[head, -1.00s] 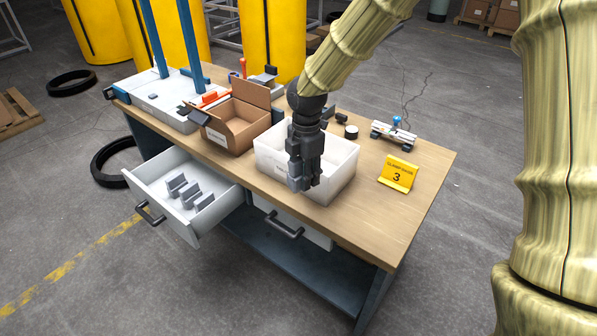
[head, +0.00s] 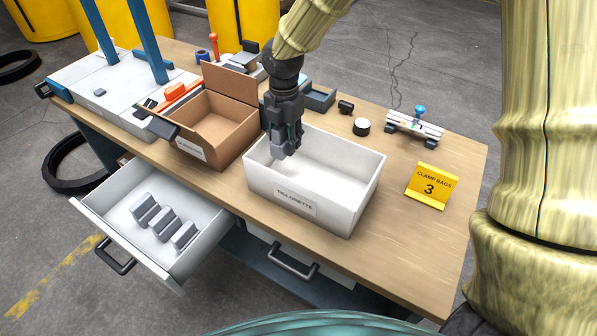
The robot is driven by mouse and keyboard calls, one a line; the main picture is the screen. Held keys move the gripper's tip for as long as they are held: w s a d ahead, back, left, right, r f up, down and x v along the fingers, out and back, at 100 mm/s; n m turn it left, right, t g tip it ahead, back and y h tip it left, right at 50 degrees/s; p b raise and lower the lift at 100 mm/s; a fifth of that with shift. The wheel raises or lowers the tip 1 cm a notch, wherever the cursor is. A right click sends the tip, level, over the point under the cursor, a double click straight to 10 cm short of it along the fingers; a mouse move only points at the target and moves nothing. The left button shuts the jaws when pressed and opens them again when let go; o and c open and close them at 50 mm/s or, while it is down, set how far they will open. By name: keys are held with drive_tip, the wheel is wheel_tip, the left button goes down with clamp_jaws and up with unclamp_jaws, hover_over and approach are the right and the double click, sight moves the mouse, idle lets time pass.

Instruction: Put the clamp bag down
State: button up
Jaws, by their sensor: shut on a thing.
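My gripper (head: 287,143) points down at the left end of the white open box (head: 338,213), over or just inside its rim; its exact height is unclear. It is shut on a small light grey piece (head: 278,150), which looks like a clamp bag; the fingers hide most of it. Several similar grey bags (head: 162,222) lie in a row in the open white drawer (head: 105,217) at the lower left.
An open cardboard box (head: 213,138) stands left of the white box. A blue-topped clamp device (head: 414,124), a round black-and-white piece (head: 361,126) and a dark tray (head: 318,97) lie behind. The wooden bench top (head: 410,245) is clear around the sign.

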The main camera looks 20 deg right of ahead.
sight(285, 138)
drive_tip(key=f, duration=0.1)
drive_tip(key=s+f, duration=0.2)
drive_tip(key=shift+s+a+f+p, duration=0.1)
drive_tip(key=shift+s+a+p, duration=0.15)
drive_tip(key=shift+p, duration=0.05)
drive_tip(key=w+f, duration=0.2)
drive_tip(key=f, duration=0.1)
drive_tip(key=shift+s+f, duration=0.25)
drive_tip(key=shift+f, duration=0.25)
drive_tip(key=shift+s+f, duration=0.2)
drive_tip(key=shift+f, duration=0.3)
drive_tip(key=shift+w+f, duration=0.25)
drive_tip(key=shift+f, duration=0.25)
drive_tip(key=shift+s, duration=0.15)
drive_tip(key=o, duration=1.1)
drive_tip(key=shift+f, duration=0.1)
drive_tip(key=shift+r, duration=0.2)
wheel_tip(285, 138, up, 12)
drive_tip(key=shift+r, duration=0.1)
